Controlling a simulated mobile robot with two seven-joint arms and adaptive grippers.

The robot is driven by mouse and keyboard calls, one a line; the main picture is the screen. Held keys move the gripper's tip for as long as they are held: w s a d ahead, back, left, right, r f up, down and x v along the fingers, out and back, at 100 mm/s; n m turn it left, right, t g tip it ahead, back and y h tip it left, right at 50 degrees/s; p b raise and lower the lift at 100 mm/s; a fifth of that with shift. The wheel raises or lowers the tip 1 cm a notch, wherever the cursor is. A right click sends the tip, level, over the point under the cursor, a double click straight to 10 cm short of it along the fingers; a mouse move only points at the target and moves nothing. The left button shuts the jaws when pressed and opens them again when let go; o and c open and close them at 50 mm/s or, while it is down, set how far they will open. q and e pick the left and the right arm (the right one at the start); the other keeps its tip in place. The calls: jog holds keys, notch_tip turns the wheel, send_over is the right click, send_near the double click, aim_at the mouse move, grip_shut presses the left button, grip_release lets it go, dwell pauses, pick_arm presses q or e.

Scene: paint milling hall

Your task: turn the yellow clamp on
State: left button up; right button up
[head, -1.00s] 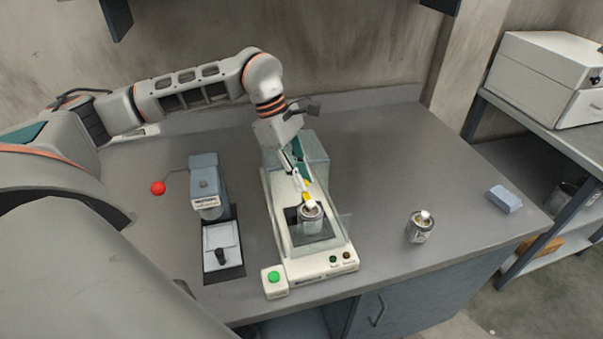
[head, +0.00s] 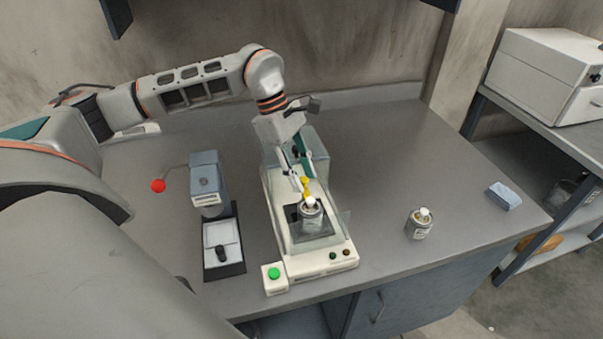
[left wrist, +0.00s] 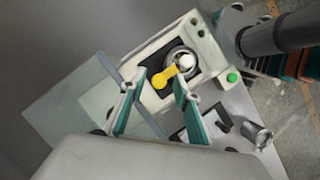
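The yellow clamp (head: 305,185) sits on the white machine (head: 282,250), just behind a small metal can with a white cap (head: 312,215). In the left wrist view the yellow clamp (left wrist: 165,76) is a short lever with a round end, reaching to the rim of the can (left wrist: 185,62). My left gripper (head: 302,173) is over the machine from behind, its fingers pointing down at the clamp. In the wrist view its fingers (left wrist: 161,76) are apart, with the clamp between or just beyond their tips. I cannot tell whether they touch it. My right gripper is out of view.
Clear guard panels (head: 338,223) stand around the can. A green button (head: 274,273) is at the machine's front left. A grey press (head: 206,180) with a red-knobbed lever (head: 158,186) stands left. A second can (head: 419,223) and a blue block (head: 503,197) are right, with bare counter between.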

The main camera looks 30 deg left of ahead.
pick_arm(q)
jog(key=v, duration=0.8)
dwell(0.6)
